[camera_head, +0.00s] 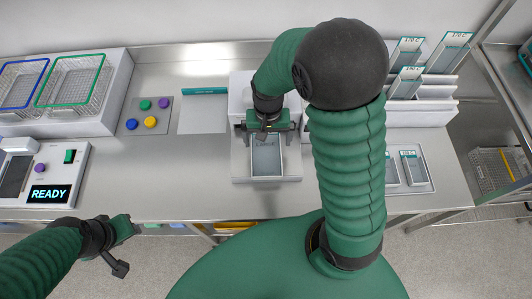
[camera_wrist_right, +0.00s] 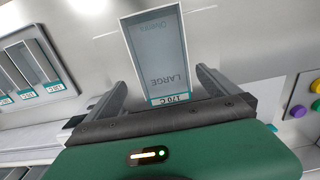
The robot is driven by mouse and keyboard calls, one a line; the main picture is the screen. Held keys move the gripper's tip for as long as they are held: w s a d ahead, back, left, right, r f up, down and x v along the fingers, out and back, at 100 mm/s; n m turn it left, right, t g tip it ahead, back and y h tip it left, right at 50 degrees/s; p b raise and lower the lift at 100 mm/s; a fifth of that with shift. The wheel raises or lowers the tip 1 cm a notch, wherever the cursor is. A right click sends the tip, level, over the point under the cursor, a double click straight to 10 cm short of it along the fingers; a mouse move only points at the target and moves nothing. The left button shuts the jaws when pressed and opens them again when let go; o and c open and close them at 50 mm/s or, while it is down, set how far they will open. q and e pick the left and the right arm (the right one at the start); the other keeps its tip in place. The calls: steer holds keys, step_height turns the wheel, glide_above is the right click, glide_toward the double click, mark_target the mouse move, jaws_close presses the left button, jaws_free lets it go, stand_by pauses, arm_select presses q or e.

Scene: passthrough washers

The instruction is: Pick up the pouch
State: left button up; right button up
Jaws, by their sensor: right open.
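The pouch (camera_head: 266,160) is a grey-blue rectangle with a pale border, lying in a white device on the counter. In the right wrist view the pouch (camera_wrist_right: 158,55) shows the words "LARGE" and "170 C", with the label end nearest my gripper. My right gripper (camera_head: 267,130) is over the far end of the pouch in the head view. In the wrist view its open fingers (camera_wrist_right: 162,88) stand either side of the pouch's label end, with nothing gripped. My left gripper (camera_head: 120,247) is at the lower left, off the counter's front edge; its jaw opening is unclear.
A "READY" display (camera_head: 49,194) is at far left. A white rack (camera_head: 425,108) with labelled pouches is at right, with a smaller tray (camera_head: 424,185) before it.

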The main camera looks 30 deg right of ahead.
mark_target(266, 149)
step_height(266, 149, down, 4)
steer(key=shift+s+a+f, duration=0.1)
steer(key=shift+a+f, duration=0.05)
steer(key=shift+f, duration=0.05)
steer(key=shift+a+f, duration=0.2)
steer(key=shift+f, duration=0.05)
steer(key=shift+c, duration=1)
steer(key=shift+d, duration=0.1)
steer(key=c, duration=1)
